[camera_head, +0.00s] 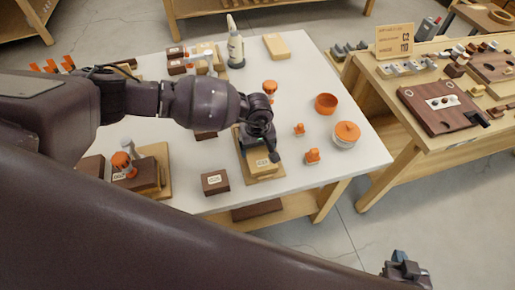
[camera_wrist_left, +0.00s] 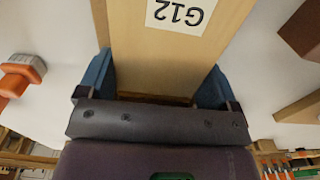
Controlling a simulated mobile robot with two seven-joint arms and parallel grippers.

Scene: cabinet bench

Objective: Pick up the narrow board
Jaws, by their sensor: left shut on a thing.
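The narrow board (camera_head: 265,173) is pale wood with a white label, near the front middle of the white table. In the left wrist view the board (camera_wrist_left: 150,60) fills the middle, its label reading G12 upside down. My left gripper (camera_head: 260,148) is over the board from above, and its blue fingers (camera_wrist_left: 155,82) sit against both long sides, shut on it. The gripper hides part of the board in the head view. I cannot tell whether the board is lifted off the table. My right gripper (camera_head: 405,268) shows at the lower right, far from the board, its jaws unclear.
A dark labelled block (camera_head: 215,181) lies just left of the board. A second wooden bench (camera_head: 400,160) is at the right.

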